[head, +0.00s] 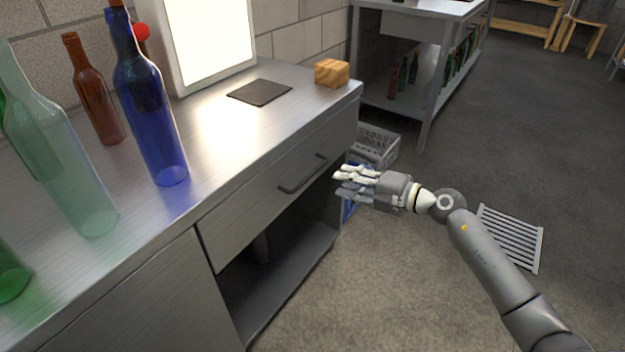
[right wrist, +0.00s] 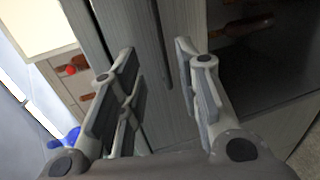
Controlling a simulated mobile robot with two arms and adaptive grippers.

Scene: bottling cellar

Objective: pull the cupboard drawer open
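The metal cupboard has a drawer (head: 265,190) below its top; the drawer front looks flush, so the drawer appears shut. A dark bar handle (head: 303,175) sits on that front. My right gripper (head: 343,182) is to the right of the handle in the head view, apart from it and empty. In the right wrist view its fingers (right wrist: 155,62) are spread, and the dark handle (right wrist: 161,45) shows beyond and between them. My left gripper is in neither view.
Several glass bottles, including a blue one (head: 150,110), stand on the left of the cupboard top. A dark mat (head: 260,92) and a wooden block (head: 332,73) lie farther back. Below the drawer is an open compartment (head: 275,275).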

